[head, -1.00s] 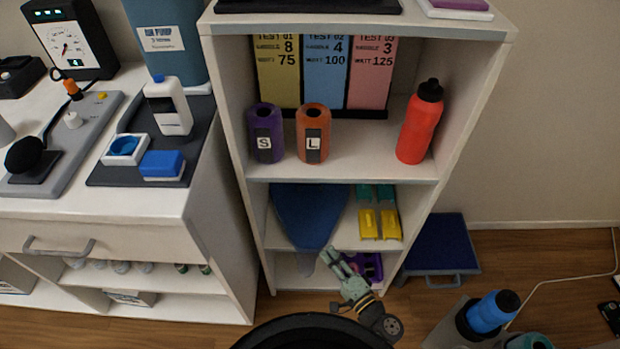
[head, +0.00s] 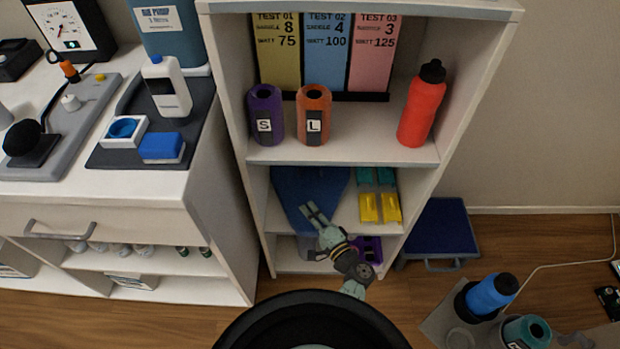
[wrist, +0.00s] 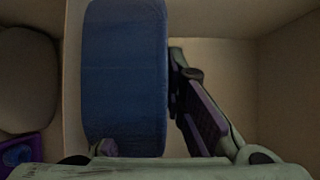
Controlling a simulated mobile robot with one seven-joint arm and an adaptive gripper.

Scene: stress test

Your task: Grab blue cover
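The blue cover (head: 292,188) is on the lower part of the shelf unit, at the left of the compartment. It fills much of the wrist view's left centre as an upright blue slab (wrist: 126,75). My gripper (head: 313,208) is in front of its lower right part. In the wrist view one finger with a purple pad (wrist: 205,118) is just right of the cover's right edge, its tip close to or touching it. The other finger is mostly hidden by the cover; only its base shows at lower left. The fingers look apart, and no firm grip shows.
Yellow and teal pieces (head: 379,207) lie right of the cover, with a purple item (head: 369,249) below. The shelf above holds a purple roll (head: 265,115), an orange roll (head: 313,116) and a red bottle (head: 422,105). A blue folded stool (head: 442,231) stands right of the unit.

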